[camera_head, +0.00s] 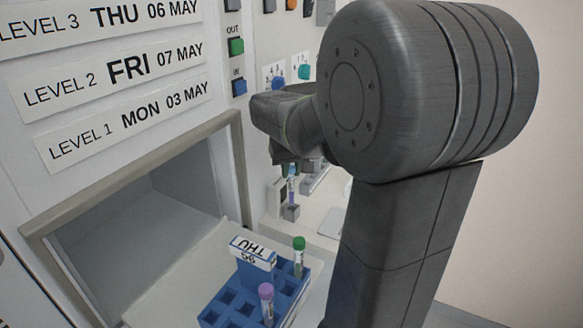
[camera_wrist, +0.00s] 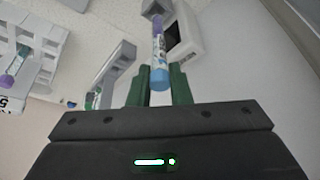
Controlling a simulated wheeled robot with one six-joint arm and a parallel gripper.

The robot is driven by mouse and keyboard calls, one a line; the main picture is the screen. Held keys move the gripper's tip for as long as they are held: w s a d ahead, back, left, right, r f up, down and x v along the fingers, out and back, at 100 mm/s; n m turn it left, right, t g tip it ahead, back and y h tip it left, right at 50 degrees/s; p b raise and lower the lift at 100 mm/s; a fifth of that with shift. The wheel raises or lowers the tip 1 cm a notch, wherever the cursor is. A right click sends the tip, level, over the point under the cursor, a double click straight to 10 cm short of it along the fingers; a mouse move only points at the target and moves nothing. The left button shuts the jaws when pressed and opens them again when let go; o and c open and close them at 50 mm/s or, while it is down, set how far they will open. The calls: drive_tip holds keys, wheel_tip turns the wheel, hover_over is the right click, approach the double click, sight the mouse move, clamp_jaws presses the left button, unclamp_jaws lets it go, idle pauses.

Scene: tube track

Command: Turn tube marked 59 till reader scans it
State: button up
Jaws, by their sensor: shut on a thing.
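A slim tube (camera_wrist: 157,45) with a light blue end near my fingers and a purple lower part shows in the wrist view. It also shows small in the head view (camera_head: 291,188), upright over a small grey block (camera_head: 291,212). My gripper (camera_wrist: 158,88) is shut on its blue end, with green fingers on both sides. The tube has a printed label, but I cannot read the number 59 on it. A white reader with a dark window (camera_wrist: 184,38) stands beside the tube; the head view shows it partly (camera_head: 277,196). I see no scan signal on it.
A blue rack (camera_head: 215,312) tagged THU holds a purple-capped tube (camera_head: 266,302) and a green-capped tube (camera_head: 299,256). An open hatch is at left, with level labels above. Coloured buttons (camera_head: 236,47) sit on the wall panel. A grey holder (camera_wrist: 118,62) stands left of the tube.

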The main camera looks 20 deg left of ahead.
drive_tip(key=shift+f, duration=0.45)
idle(0.7)
drive_tip(key=shift+f+b, duration=0.45)
drive_tip(key=shift+b, duration=0.05)
drive_tip(key=shift+f, duration=0.25)
drive_tip(key=shift+f, duration=0.1)
drive_tip(key=o, duration=0.9)
drive_tip(key=shift+d, duration=0.15)
drive_tip(key=shift+f, duration=0.1)
